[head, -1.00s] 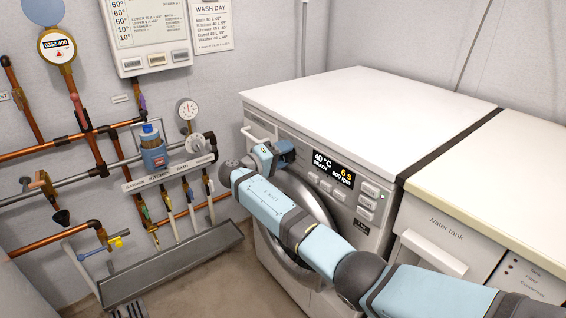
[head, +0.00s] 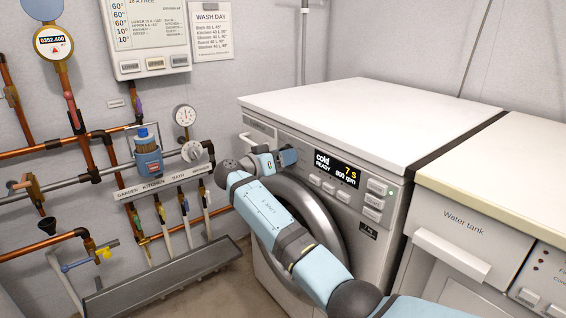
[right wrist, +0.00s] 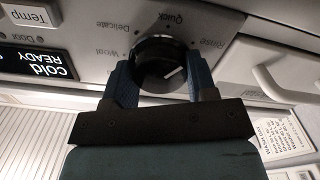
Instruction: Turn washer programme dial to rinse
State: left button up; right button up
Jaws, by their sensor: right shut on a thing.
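The washer (head: 380,215) has a white top and a grey front with a round door. Its display (head: 335,168) reads "cold", "READY", "7 s" and "800 rpm". The dark round programme dial (right wrist: 158,55) shows in the right wrist view, with Wool, Delicate, Quick and Rinse printed around it. A pale mark on the dial slants toward the lower right of that picture. My right gripper (right wrist: 160,76) is shut on the dial, one blue finger on each side. In the head view my right gripper (head: 284,158) covers most of the dial. My left gripper is not in view.
Buttons (head: 375,200) sit right of the display. A "Temp" label (right wrist: 27,15) is near the dial. A water tank drawer (head: 450,255) is on the neighbouring machine. Copper pipes, valves and a grey trough (head: 165,283) line the left wall.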

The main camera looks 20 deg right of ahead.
jog(key=shift+m, duration=0.8)
jog(key=o, duration=0.9)
jog(key=shift+o, duration=0.2)
jog(key=shift+a, duration=0.15)
